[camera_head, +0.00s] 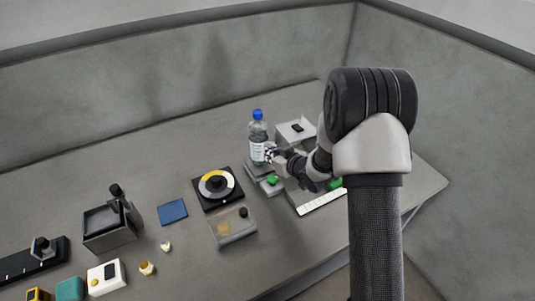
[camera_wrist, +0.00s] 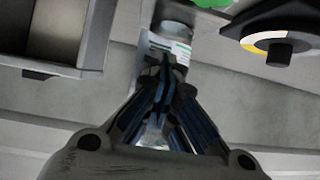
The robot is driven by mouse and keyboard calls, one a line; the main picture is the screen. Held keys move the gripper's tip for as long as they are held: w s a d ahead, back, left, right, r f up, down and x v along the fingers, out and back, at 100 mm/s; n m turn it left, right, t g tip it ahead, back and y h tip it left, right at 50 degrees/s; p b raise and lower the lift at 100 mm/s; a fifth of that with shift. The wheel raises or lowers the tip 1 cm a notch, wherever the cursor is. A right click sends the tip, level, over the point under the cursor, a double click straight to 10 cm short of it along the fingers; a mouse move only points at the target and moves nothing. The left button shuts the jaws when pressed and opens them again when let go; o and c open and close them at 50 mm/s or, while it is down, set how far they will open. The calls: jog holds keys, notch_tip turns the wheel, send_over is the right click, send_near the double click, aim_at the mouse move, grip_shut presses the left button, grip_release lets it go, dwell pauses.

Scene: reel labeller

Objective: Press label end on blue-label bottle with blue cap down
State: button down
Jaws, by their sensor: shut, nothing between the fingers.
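The clear bottle (camera_head: 258,134) with a blue cap (camera_head: 258,114) stands upright on a low grey stand. A mostly white label (camera_head: 257,151) wraps its lower half. In the wrist view, part of the bottle and the label (camera_wrist: 157,46), with a greenish strip and dark print, show just beyond my fingertips. My gripper (camera_head: 271,153) comes from the right, at label height; it shows shut and empty in the wrist view (camera_wrist: 168,72). The fingertips overlap the label in view, and I cannot tell whether they touch it. The label end is not clear to see.
A grey box (camera_head: 296,131) stands right of the bottle. A round dial with a yellow and white ring (camera_head: 217,184), a clear tray (camera_head: 233,228) and a blue pad (camera_head: 172,211) lie left and nearer. The table behind the dial is bare.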

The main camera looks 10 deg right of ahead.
jog(key=shift+w+d, duration=0.3)
jog(key=shift+d, duration=0.2)
dwell(0.7)
jog(key=s+d, duration=0.2)
jog(key=s, duration=0.3)
jog(key=shift+s+d, duration=0.15)
jog(key=shift+s, duration=0.15)
dwell(0.5)
jog(key=shift+r, duration=0.1)
dwell(0.3)
jog(key=s+d+r+m+g+h, duration=0.1)
jog(key=s+d+r+h, duration=0.15)
jog(key=s+r, duration=0.4)
jog(key=s+d+r+m+g+h, duration=0.1)
jog(key=s+d+r+m+h, duration=0.2)
jog(key=r, duration=0.7)
jog(key=s+a+r+g, duration=0.1)
jog(key=s+a, duration=0.1)
jog(key=s, duration=0.6)
jog(key=s+a+r+g, duration=0.2)
jog(key=s, duration=0.7)
jog(key=s+a+r+g, duration=0.1)
jog(key=s+a, duration=0.2)
jog(key=s, duration=0.6)
jog(key=shift+r+g+y, duration=0.25)
jog(key=shift+g+y, duration=0.15)
jog(key=shift+y, duration=0.05)
